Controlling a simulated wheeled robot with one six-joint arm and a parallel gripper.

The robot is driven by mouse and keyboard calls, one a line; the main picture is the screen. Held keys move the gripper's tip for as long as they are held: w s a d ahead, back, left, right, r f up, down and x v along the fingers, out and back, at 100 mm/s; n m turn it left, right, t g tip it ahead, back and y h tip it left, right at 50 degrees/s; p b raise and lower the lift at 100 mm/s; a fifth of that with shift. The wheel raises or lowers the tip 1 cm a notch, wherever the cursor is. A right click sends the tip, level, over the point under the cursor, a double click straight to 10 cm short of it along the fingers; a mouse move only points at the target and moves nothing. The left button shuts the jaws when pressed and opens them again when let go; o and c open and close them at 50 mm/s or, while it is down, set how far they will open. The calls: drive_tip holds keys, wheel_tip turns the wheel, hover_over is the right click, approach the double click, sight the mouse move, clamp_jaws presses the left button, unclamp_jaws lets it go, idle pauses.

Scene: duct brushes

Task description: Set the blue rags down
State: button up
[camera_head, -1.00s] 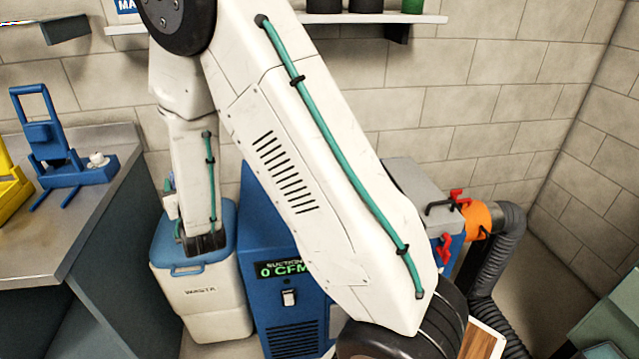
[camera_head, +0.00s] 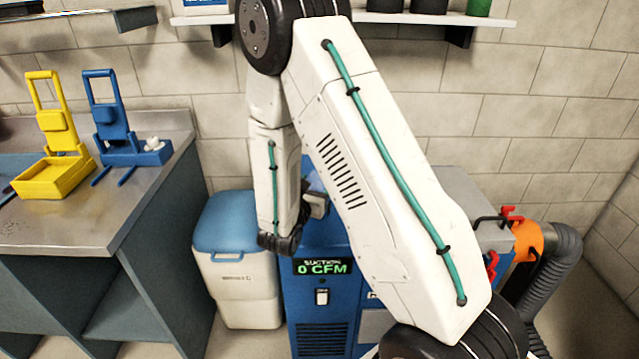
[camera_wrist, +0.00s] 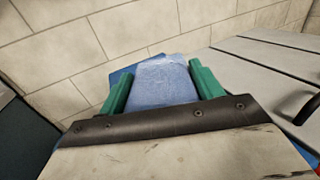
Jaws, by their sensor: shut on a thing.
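The blue rags (camera_wrist: 163,82) show in the wrist view as a pale blue folded bundle between the two green fingers of my gripper (camera_wrist: 162,84). The fingers are shut on them. In the head view my gripper is mostly hidden behind my wrist, over the blue suction cabinet. A bit of blue beside my wrist may be the rags, but I cannot tell. A darker blue surface lies beyond the rags in the wrist view; whether they touch it is unclear.
The blue suction cabinet (camera_head: 315,310) reads 0 CFM. A white waste bin (camera_head: 240,285) with a blue lid stands left of it. A steel bench (camera_head: 95,215) holds a yellow stand (camera_head: 55,170) and a blue stand (camera_head: 125,150). An orange-collared hose (camera_head: 560,265) is at right.

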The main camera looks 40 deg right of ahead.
sight(319, 172)
drive_tip(key=x, duration=0.2)
drive_tip(key=w+x, duration=0.1)
drive_tip(key=x, duration=0.1)
drive_tip(key=a+x, duration=0.1)
drive_tip(key=x, duration=0.2)
drive_tip(key=shift+w+f, duration=0.2)
drive_tip(key=shift+f, duration=0.05)
drive_tip(key=shift+w+d+f, duration=0.15)
drive_tip(key=shift+f, duration=1.65)
drive_tip(key=o, duration=1.2)
drive_tip(key=shift+f, duration=0.15)
